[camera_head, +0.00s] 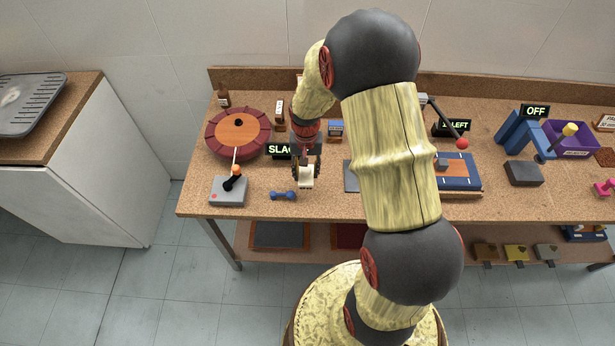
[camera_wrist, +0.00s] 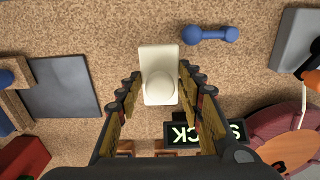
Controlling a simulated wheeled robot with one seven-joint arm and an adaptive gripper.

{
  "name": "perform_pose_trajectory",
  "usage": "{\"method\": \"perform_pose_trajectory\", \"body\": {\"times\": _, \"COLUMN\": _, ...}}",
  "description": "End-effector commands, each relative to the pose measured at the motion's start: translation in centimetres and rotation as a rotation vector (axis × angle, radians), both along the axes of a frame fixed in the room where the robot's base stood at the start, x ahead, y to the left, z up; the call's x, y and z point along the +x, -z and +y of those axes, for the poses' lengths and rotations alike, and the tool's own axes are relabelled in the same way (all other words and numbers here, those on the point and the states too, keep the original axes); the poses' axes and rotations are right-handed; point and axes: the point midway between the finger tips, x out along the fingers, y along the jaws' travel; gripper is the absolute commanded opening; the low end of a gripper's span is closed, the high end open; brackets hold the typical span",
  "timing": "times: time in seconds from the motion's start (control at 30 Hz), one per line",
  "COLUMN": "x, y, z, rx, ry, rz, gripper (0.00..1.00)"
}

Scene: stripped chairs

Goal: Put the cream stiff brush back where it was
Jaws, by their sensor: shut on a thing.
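The cream stiff brush (camera_head: 306,183) is at my gripper (camera_head: 306,168), above the front part of the cork-topped bench. In the wrist view the brush (camera_wrist: 158,60) is a pale rectangular block with a rounded knob on it. The fingers of my gripper (camera_wrist: 159,88) stand on both sides of the knob and are shut on the brush. I cannot tell whether its underside touches the bench. A dark grey flat square (camera_wrist: 62,86) lies beside it; part of this square (camera_head: 351,177) shows right of my gripper in the head view.
A blue dumbbell (camera_head: 283,195) lies close to the brush. A joystick box (camera_head: 229,190), a round red-rimmed board (camera_head: 238,135) and a "SLACK" sign (camera_head: 279,149) are to the left. My arm hides part of the bench's middle. A blue board (camera_head: 456,172) is right.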

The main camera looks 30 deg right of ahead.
Motion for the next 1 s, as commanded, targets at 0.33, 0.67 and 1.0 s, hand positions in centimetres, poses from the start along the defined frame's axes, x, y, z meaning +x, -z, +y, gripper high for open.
{"method": "perform_pose_trajectory", "body": {"times": 0.33, "x": 0.4, "y": 3.6, "z": -0.8, "rx": 0.0, "ry": 0.0, "rz": 0.002, "gripper": 0.05}}
{"method": "perform_pose_trajectory", "body": {"times": 0.67, "x": 0.5, "y": 4.1, "z": -0.8, "rx": 0.0, "ry": 0.0, "rz": 0.0, "gripper": 0.05}}
{"method": "perform_pose_trajectory", "body": {"times": 1.0, "x": 0.5, "y": 4.4, "z": -0.8, "rx": 0.0, "ry": 0.0, "rz": 0.0, "gripper": 0.49}}
